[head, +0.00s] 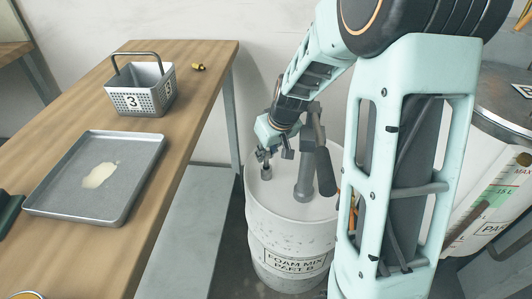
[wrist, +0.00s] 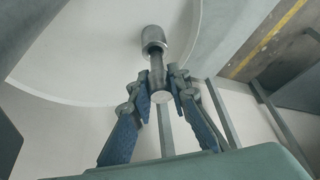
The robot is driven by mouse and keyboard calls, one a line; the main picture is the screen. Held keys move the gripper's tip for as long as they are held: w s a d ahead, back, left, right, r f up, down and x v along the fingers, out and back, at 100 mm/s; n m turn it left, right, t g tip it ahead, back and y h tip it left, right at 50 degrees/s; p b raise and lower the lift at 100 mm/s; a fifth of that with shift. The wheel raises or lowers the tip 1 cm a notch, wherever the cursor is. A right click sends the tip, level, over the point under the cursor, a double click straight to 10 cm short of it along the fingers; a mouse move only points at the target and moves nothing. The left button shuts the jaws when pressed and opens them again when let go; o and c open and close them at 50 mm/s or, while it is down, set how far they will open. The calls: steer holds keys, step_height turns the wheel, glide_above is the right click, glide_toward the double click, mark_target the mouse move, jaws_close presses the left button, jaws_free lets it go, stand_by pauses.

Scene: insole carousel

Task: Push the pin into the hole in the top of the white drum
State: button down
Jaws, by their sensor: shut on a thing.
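The white drum (head: 291,241) stands upright on the floor, and its pale top also fills much of the wrist view (wrist: 85,75). My gripper (head: 275,155) is over the left part of the drum top, pointing down. In the wrist view its blue-padded fingers (wrist: 163,90) are shut on the pin (wrist: 157,72), a dark shaft with a pale near end. The pin's far end meets a wider grey metal cylinder (wrist: 152,38), which also shows just below my gripper in the head view (head: 266,173). I cannot tell whether this cylinder belongs to the pin or the drum. The hole itself is hidden.
A grey post with a dark handle (head: 303,181) rises from the drum top, right of my gripper. A wooden table (head: 185,125) at the left holds a metal tray (head: 57,208), a basket marked 3 (head: 152,98) and a small yellow item (head: 198,67). Another drum (head: 492,205) stands at the right.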

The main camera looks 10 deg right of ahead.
steer(key=shift+f+b, duration=1)
steer(key=shift+f, duration=0.2)
steer(key=c, duration=1.7)
jaws_free()
steer(key=shift+c, duration=0.2)
steer(key=shift+d, duration=0.1)
steer(key=v, duration=1.2)
steer(key=shift+r, duration=0.1)
